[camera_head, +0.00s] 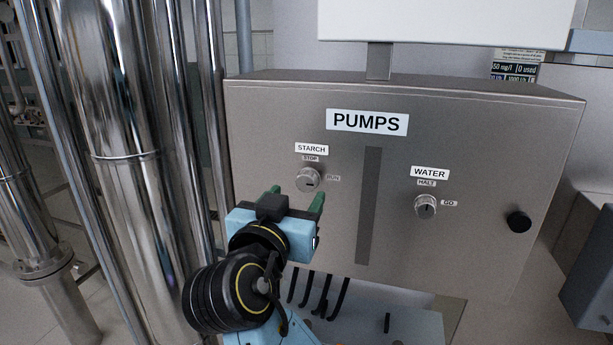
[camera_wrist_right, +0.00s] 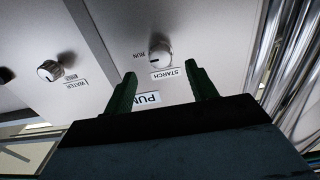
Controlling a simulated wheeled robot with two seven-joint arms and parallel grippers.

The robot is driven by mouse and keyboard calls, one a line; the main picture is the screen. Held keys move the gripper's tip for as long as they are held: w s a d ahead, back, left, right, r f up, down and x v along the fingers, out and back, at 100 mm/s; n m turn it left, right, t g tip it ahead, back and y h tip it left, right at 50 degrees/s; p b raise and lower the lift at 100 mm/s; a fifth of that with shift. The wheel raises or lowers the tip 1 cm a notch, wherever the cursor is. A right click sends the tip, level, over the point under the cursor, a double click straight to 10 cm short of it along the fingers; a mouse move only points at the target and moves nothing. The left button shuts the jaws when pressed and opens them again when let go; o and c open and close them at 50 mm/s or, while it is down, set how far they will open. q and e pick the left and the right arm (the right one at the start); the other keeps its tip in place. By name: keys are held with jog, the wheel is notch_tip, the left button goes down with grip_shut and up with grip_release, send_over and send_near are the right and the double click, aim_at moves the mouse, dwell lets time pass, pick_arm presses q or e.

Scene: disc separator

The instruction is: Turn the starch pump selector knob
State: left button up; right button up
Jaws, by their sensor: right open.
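The starch pump selector knob (camera_head: 308,180) is a round metal knob on the grey PUMPS panel, under the STARCH and STOP labels, with RUN to its right. It has a small dark mark, but I cannot tell for sure which label it points to. My right gripper (camera_head: 296,194) is open and empty, just below the knob in the head view. In the right wrist view the starch knob (camera_wrist_right: 160,53) shows beyond the gap between the green fingers (camera_wrist_right: 162,76). The fingers appear apart from it. My left gripper is not in view.
The WATER knob (camera_head: 425,206), with HALT-like and GO labels, sits to the right on the same panel. A dark vertical strip (camera_head: 369,205) lies between the knobs. A black round knob (camera_head: 518,221) is at the panel's right. Shiny vertical pipes (camera_head: 125,130) stand close on the left.

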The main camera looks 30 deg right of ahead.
aim_at(305, 184)
jog(key=p+x, duration=0.1)
jog(key=x, duration=0.6)
jog(key=c, duration=1)
